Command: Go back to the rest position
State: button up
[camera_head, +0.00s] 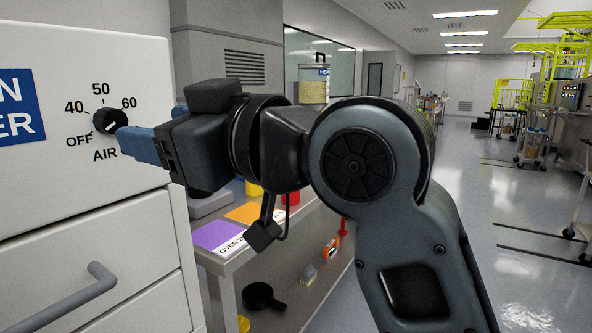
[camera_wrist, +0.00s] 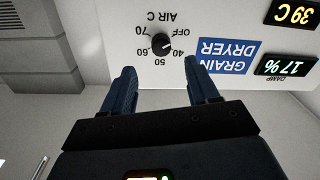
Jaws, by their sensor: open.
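The white grain dryer panel (camera_head: 60,90) stands at the left in the head view, with a black round dial (camera_head: 110,121) marked AIR C, OFF and several temperatures. My gripper (camera_head: 135,145) is at the dial's lower right in the head view, its blue fingers partly overlapping the dial's edge. In the wrist view the panel appears upside down, and the dial (camera_wrist: 161,46) lies ahead, between the lines of the two fingers. There my gripper (camera_wrist: 160,85) is open with nothing between its fingers. I cannot tell the dial's exact setting.
A bench (camera_head: 230,262) with purple and orange mats stands below my arm. A black pan (camera_head: 262,297) lies on its lower shelf. A drawer handle (camera_head: 75,300) sticks out below the panel. Open floor (camera_head: 460,170) lies to the right. The wrist view shows displays (camera_wrist: 293,14) on the panel.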

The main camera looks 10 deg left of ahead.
jog(key=w+d+f+m+t+h+p, duration=0.25)
jog(key=d+f+m+t, duration=0.45)
jog(key=d+f+m, duration=0.5)
jog(key=s+d+f+m+t+h, duration=0.3)
jog(key=s+d+f+h, duration=0.35)
jog(key=d+f, duration=0.5)
jog(key=s+d+f+m+h+p, duration=0.1)
jog(key=s+d+f+h, duration=0.3)
jog(key=s, duration=0.3)
jog(key=s+d+f+m+h+p, duration=0.1)
jog(key=s+d+f+m+h, duration=0.1)
jog(key=s+d+f, duration=0.35)
jog(key=s+d+r+h, duration=0.1)
jog(key=s+d+r, duration=0.1)
jog(key=s, duration=0.6)
jog(key=s+d+r+n+g+h+p, duration=0.1)
jog(key=s+d+r, duration=0.1)
jog(key=s+d, duration=0.3)
jog(key=f+v, duration=0.1)
jog(key=v, duration=0.3)
jog(key=shift+c, duration=0.4)
